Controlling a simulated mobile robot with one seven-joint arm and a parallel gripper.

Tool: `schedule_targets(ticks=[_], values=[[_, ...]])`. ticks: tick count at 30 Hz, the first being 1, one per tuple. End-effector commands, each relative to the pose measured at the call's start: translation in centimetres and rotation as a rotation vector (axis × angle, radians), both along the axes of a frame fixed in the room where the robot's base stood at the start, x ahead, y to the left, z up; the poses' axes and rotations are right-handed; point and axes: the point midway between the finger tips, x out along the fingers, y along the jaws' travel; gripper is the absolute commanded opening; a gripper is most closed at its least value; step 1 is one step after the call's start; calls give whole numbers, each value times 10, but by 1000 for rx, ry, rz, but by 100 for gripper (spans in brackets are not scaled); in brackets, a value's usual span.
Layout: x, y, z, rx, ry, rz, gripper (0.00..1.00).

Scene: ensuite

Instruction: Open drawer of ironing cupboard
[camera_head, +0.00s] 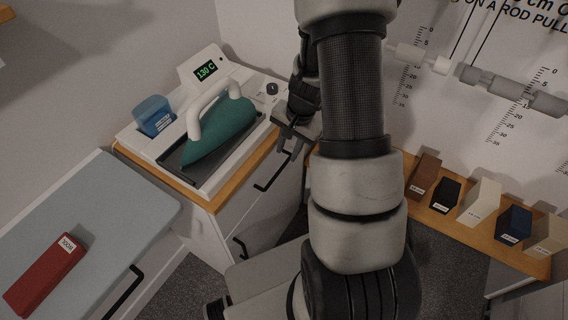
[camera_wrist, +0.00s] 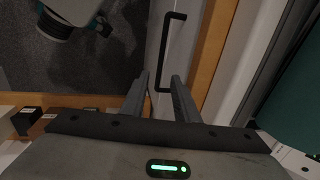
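The ironing cupboard (camera_head: 222,222) has a wooden top edge and a pale front. Its upper drawer has a black bar handle (camera_head: 272,174), and a lower black handle (camera_head: 240,247) shows partly beneath. The drawer looks shut. My gripper (camera_head: 290,149) is just above the upper handle in the head view. In the wrist view the upper handle (camera_wrist: 167,50) stands ahead of my gripper (camera_wrist: 160,76), its near end appearing between the fingers. The fingers are apart with nothing clearly held. Whether they touch the handle I cannot tell.
A green iron (camera_head: 222,132) with a white handle sits on the cupboard's station, beside a blue container (camera_head: 153,115). A grey board (camera_head: 110,215) with a red block (camera_head: 45,273) is at left. A wooden shelf (camera_head: 455,225) with several blocks is at right.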

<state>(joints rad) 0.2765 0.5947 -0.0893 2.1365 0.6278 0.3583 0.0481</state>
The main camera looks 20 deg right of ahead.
Motion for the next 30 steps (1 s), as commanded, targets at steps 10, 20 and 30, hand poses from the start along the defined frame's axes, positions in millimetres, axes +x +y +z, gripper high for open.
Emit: schedule_targets(ticks=[10, 20, 30], values=[[9, 7, -61, 1, 2, -2, 28], [12, 8, -71, 1, -1, -2, 28], [12, 8, -71, 1, -1, -2, 0]])
